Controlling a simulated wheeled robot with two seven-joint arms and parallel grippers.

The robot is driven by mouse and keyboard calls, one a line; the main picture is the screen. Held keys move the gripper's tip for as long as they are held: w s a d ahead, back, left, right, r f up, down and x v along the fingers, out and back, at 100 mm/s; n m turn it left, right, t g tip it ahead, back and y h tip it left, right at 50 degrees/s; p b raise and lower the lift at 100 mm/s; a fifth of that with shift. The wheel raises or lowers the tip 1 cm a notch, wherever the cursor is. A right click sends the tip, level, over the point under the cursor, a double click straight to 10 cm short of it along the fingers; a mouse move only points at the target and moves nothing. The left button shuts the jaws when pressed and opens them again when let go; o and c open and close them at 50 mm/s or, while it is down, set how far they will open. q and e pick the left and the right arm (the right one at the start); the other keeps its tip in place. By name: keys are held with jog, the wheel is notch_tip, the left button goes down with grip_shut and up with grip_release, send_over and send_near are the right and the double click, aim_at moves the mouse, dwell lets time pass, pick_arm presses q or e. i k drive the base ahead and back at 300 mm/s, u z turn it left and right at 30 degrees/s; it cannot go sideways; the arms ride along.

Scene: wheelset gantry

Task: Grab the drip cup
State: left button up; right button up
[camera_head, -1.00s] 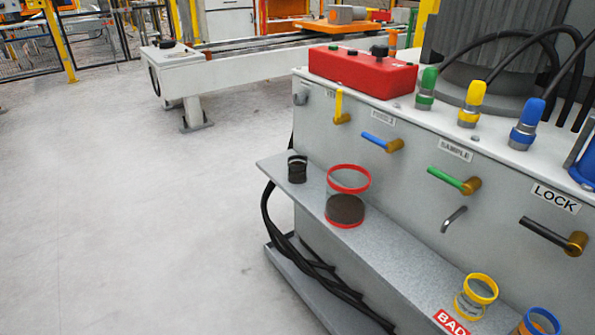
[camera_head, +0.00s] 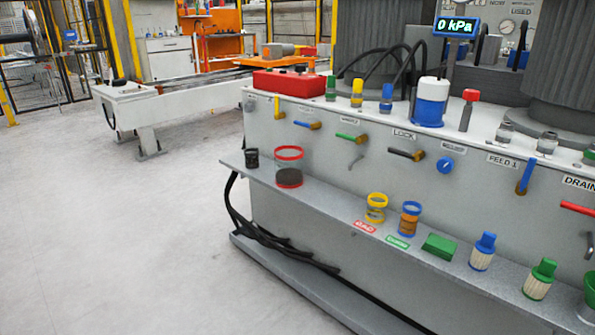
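No label in view names the drip cup, so I cannot tell which vessel it is. A clear cup with a red rim and dark contents (camera_head: 289,167) stands upright on the grey shelf (camera_head: 330,201) along the front of the cabinet. A small black cup (camera_head: 252,158) stands to its left at the shelf's end. A yellow-ringed clear jar (camera_head: 376,208) and a blue-ringed jar with amber contents (camera_head: 410,219) stand further right, behind a red and a green label. Neither of my grippers is in view.
A green block (camera_head: 439,246) and blue- and green-capped filters (camera_head: 482,252) stand further right. Black cables (camera_head: 262,237) hang below the shelf. The floor at left is clear.

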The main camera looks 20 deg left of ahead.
aim_at(251, 154)
jog(key=u, duration=0.75)
jog(key=i, duration=0.6)
jog(key=u, duration=1.05)
jog(key=i, duration=1.2)
jog(key=z, duration=0.95)
jog(key=i, duration=0.8)
jog(key=z, duration=0.9)
